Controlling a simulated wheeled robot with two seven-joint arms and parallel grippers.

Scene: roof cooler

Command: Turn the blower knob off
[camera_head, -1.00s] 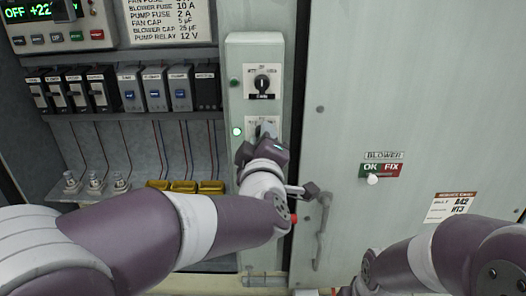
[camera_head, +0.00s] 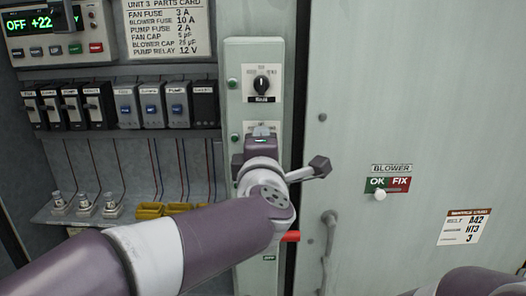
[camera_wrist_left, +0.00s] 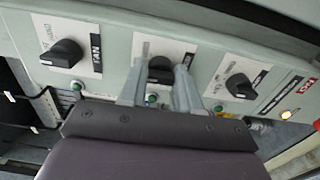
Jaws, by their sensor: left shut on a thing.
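A narrow grey-green control strip (camera_head: 235,60) carries a column of black rotary knobs. The top knob (camera_head: 262,84) points upright and is free; it appears as the FAN knob (camera_wrist_left: 64,54) in the left wrist view. My left gripper (camera_head: 263,130) is at the second knob, hiding it in the head view. In the left wrist view the left gripper (camera_wrist_left: 160,78) is shut on this middle knob (camera_wrist_left: 160,66), one finger on each side. Its label is mostly covered. The green lamp (camera_head: 235,140) beside it looks unlit. My right gripper is out of the picture.
Breakers (camera_head: 152,104) line the left bay.

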